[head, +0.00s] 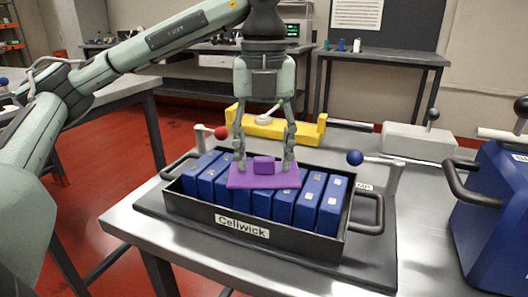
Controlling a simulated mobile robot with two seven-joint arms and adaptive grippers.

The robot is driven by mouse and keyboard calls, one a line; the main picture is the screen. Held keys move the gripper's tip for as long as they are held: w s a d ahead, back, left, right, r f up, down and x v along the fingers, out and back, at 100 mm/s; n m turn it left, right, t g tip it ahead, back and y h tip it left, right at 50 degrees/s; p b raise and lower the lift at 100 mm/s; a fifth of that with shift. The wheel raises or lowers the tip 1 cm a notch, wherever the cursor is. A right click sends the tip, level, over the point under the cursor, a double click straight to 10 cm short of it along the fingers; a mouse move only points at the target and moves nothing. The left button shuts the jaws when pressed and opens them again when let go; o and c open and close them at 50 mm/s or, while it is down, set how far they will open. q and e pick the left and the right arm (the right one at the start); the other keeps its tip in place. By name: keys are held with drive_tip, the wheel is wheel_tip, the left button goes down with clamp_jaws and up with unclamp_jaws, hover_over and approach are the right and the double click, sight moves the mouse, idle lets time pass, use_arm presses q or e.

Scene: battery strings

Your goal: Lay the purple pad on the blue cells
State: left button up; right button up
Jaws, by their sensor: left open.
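The purple pad (263,180) is a flat plate with a small raised block (264,165) on top. It lies flat across the tops of the middle blue cells (304,203). The cells stand in a row in a black tray (190,207) labelled "Cellwick". My left gripper (264,163) points straight down over the pad, open, with one finger on each side of the raised block and apart from it. The fingertips are at the pad's level; whether they touch it I cannot tell. The pad hides parts of several cells. My right gripper is not in view.
A red-knobbed lever (220,133) and a blue-knobbed lever (355,157) stand behind the tray. A yellow holder (270,127) lies beyond. A big blue box (495,220) with a black handle stands at the right. The table's front left corner (135,228) is bare.

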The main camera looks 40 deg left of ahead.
sight(264, 157)
use_arm(q)
drive_tip(key=shift+r, duration=0.1)
drive_tip(key=shift+r, duration=0.25)
wheel_tip(264, 157, up, 5)
drive_tip(key=shift+r+p, duration=0.2)
drive_tip(key=shift+p, duration=0.75)
wheel_tip(264, 157, up, 6)
drive_tip(key=p, duration=0.2)
drive_tip(key=shift+p, duration=0.3)
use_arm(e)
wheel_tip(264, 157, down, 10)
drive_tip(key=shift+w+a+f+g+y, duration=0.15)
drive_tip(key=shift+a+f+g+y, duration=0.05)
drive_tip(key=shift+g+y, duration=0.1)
use_arm(q)
drive_tip(key=shift+a+r, duration=0.1)
